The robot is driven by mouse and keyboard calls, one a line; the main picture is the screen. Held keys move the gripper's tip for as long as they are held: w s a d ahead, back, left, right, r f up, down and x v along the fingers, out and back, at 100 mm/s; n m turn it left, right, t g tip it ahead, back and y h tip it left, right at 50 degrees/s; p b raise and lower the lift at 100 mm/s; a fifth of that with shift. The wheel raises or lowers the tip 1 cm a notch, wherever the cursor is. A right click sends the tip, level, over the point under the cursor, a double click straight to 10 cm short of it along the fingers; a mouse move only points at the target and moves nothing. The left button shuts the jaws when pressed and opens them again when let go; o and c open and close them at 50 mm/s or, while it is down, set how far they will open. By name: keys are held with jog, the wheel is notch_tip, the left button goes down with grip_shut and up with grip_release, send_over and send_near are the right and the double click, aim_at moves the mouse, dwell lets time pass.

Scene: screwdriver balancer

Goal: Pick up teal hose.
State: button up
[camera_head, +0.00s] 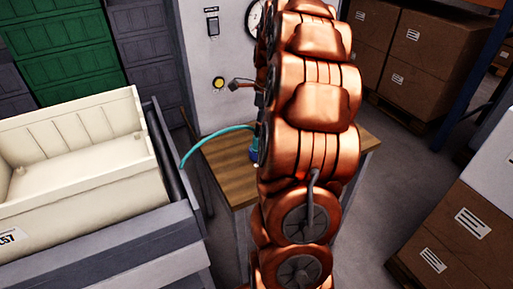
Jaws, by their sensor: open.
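The teal hose (213,134) curves from beside the grey frame at the left, over the wooden table, and runs in behind my copper-coloured arm. A small blue and teal part shows just below its right end, against my arm's edge. I cannot tell whether it is joined to the hose. My arm stands upright through the middle of the view and hides what is behind it.
A cream bin (75,155) sits on a grey stand (120,262) at the left. The wooden table (228,165) is partly hidden by my arm. Cardboard boxes (470,230) stand at the right. Floor shows between table and boxes.

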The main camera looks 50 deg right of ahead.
aim_at(258, 137)
jog(key=f, duration=0.2)
jog(key=f+p, duration=0.1)
jog(key=f, duration=0.1)
jog(key=a+f, duration=0.1)
jog(key=f, duration=0.1)
jog(key=shift+w+f+p, duration=0.15)
jog(key=shift+f+p, duration=0.05)
jog(key=shift+p, duration=0.1)
jog(key=shift+w+f, duration=0.1)
jog(key=shift+f, duration=0.35)
jog(key=shift+c, duration=0.2)
grip_shut()
